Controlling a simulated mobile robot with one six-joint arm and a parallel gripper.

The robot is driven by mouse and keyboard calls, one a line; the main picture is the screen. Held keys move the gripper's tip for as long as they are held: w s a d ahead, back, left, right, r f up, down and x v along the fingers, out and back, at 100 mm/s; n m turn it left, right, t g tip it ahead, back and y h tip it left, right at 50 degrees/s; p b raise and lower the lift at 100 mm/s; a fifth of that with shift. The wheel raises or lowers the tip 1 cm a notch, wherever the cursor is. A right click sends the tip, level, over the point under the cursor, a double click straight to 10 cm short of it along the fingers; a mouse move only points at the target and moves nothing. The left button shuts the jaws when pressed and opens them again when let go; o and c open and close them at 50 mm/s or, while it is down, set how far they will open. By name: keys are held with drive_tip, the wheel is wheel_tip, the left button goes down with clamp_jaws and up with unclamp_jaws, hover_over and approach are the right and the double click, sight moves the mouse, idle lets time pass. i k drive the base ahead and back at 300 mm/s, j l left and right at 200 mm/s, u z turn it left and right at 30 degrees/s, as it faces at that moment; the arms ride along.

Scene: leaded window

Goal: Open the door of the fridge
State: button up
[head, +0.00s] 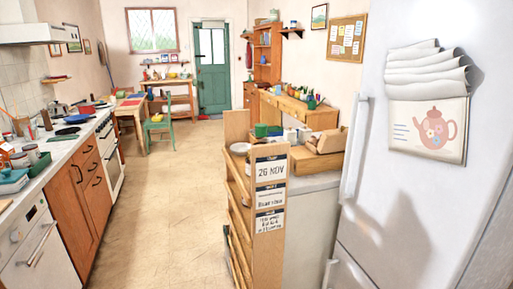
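The fridge (400,195) is large and pale, and it fills the right side of the head view. Its upper door has a long vertical handle (355,150) along the left edge. A lower door's handle (331,272) shows partly at the bottom edge of the picture. Both doors look shut. A calendar with a pink teapot picture (430,128) and curled pages hangs on the upper door. A soft shadow lies on the door below it. My gripper is not in view.
A wooden shelf unit with paper notes (269,190) stands left of the fridge, beside a counter (312,184). The floor (165,190) is clear down the middle. Wooden cabinets (82,195) and a stove line the left. A green door (212,75) stands at the back.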

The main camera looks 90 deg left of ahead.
sight(409, 222)
drive_tip(key=u, duration=2)
